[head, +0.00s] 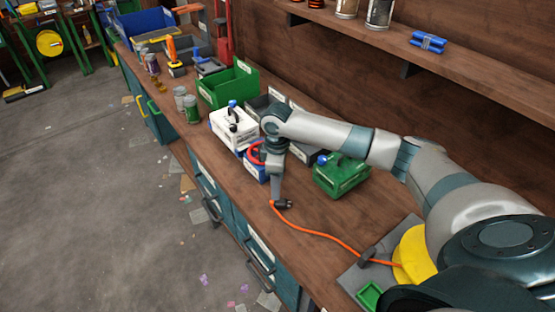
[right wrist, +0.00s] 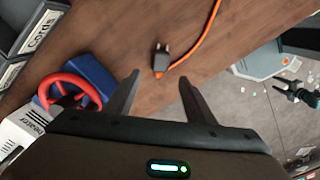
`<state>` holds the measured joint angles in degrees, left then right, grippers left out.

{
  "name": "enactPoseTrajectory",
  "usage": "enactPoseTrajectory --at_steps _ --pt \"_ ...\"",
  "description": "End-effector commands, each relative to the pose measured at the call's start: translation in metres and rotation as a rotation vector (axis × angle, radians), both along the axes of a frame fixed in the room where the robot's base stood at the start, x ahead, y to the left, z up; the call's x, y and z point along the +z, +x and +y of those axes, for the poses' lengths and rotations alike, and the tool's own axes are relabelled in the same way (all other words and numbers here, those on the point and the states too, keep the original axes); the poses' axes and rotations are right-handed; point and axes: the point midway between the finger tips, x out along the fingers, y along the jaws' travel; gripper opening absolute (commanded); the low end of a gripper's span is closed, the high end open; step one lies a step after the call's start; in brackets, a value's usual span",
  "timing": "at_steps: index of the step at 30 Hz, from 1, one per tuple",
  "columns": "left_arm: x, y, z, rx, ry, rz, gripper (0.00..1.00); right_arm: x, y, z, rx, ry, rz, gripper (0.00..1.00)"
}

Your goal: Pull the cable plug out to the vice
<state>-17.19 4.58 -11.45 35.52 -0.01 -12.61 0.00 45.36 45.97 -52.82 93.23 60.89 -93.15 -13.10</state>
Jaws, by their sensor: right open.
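The cable plug (right wrist: 162,61) is dark with two prongs and lies on the wooden bench, on the end of an orange cable (right wrist: 203,42). In the head view the cable (head: 325,236) runs from under my right gripper (head: 282,206) to a yellow reel (head: 413,257). In the right wrist view my right gripper (right wrist: 159,77) is open and empty, and the plug is just beyond its fingertips, between their lines. My left gripper is out of view.
A white box (head: 233,127), a green case (head: 341,177) and several bins, including a green one (head: 229,88), stand along the bench's back. The bench front edge drops to the floor. A shelf (head: 460,72) runs above.

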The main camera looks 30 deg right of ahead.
Motion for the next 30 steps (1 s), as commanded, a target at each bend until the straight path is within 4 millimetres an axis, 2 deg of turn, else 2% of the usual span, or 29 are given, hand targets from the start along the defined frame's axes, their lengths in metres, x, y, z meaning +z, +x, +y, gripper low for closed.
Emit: enactPoseTrajectory --at_steps 9,15,21,30 --pt "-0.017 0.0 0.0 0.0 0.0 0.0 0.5 0.064 0.001 0.0 -0.001 0.0 -0.004 0.49" --pt "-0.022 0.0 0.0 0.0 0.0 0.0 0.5 0.095 0.001 0.0 0.0 0.0 -0.003 0.49" --pt "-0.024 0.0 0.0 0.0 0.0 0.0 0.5 0.11 0.0 0.0 -0.001 0.0 -0.001 0.49" --pt "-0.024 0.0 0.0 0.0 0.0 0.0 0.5 0.112 0.0 0.0 -0.001 0.0 0.0 0.49"
